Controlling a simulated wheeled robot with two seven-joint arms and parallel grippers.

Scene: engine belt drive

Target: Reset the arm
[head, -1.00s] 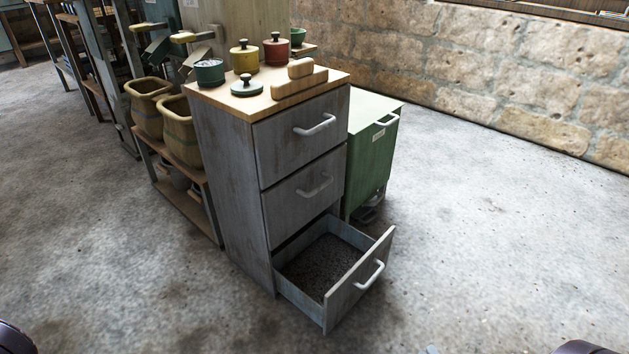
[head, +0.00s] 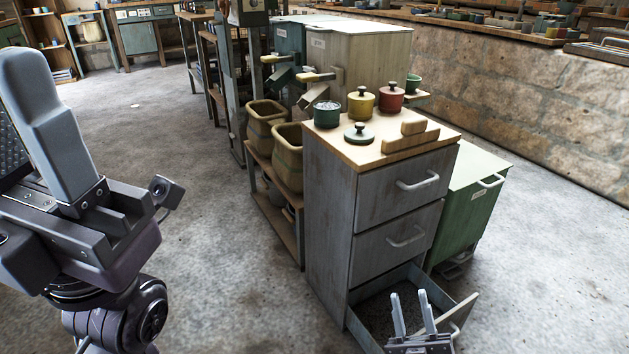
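My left gripper (head: 22,75) stands large and close at the left edge, fingers pointing up. The frame cuts it off, so its finger gap cannot be judged. My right gripper (head: 410,293) shows at the bottom, its two fingers apart with nothing seen between them. It appears in front of the open bottom drawer (head: 368,312) of the grey cabinet (head: 330,215) and hides part of the drawer. Whether it touches the drawer cannot be told. The two upper drawers (head: 405,187) are shut.
A green cabinet (head: 462,210) stands behind. Baskets (head: 287,157) sit on a low rack at left. The floor (head: 215,250) between is clear.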

